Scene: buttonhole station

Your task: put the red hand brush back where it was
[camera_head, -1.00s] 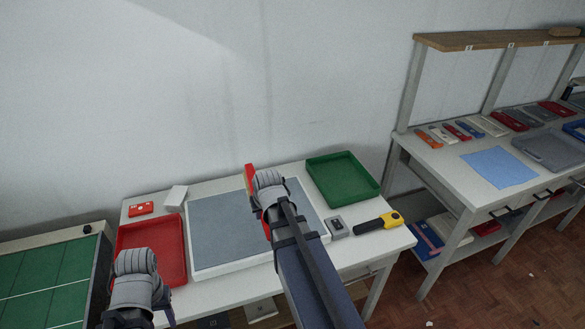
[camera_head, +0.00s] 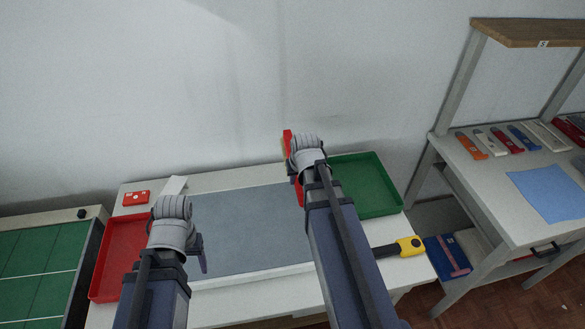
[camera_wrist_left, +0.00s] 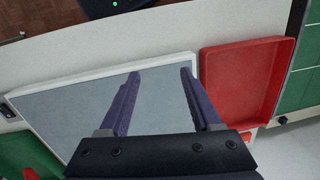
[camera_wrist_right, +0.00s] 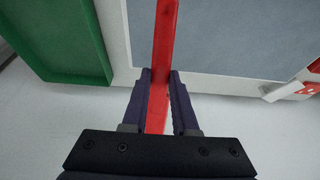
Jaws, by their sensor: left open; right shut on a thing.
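The red hand brush (camera_head: 287,144) is in my right gripper (camera_wrist_right: 160,76), which is shut on it. In the right wrist view the brush (camera_wrist_right: 165,35) runs as a long red strip between the fingers, above the table's back edge, between the grey mat (camera_wrist_right: 230,35) and the green tray (camera_wrist_right: 60,35). I cannot tell whether it touches the table. My left gripper (camera_wrist_left: 161,74) is open and empty above the mat, near the red tray (camera_wrist_left: 238,80). In the head view my wrist hides part of the brush.
In the head view the red tray (camera_head: 118,250) lies left of the mat and the green tray (camera_head: 372,190) right. A small red box (camera_head: 136,198) and a white block (camera_head: 175,186) stand at the back left. A yellow-black tool (camera_head: 409,245) lies front right. Another bench (camera_head: 475,180) stands right.

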